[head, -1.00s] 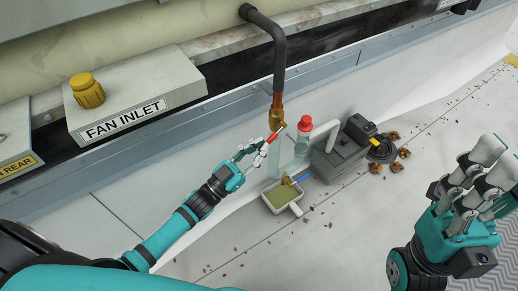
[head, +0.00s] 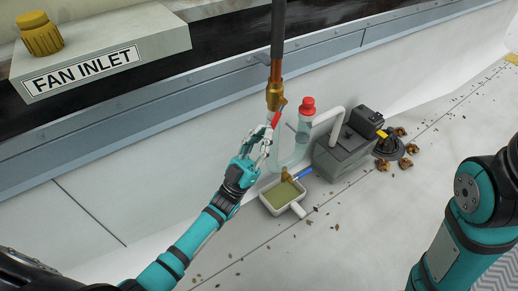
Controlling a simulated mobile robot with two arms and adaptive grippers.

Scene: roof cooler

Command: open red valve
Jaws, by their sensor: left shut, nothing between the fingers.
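The red valve handle (head: 275,121) sits on the brass fitting (head: 275,95) at the lower end of a dark vertical pipe. It slants, its top leaning right. My left gripper (head: 262,140) is at the handle's lower end, its fingers close together with nothing held between them. I cannot tell whether the fingers touch the handle. My right arm shows at the right edge, but its gripper is out of view.
Below are a tray of murky liquid (head: 279,197) and a blue-handled valve (head: 302,173). A grey pump box (head: 343,152) stands to the right. Leaves litter the floor.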

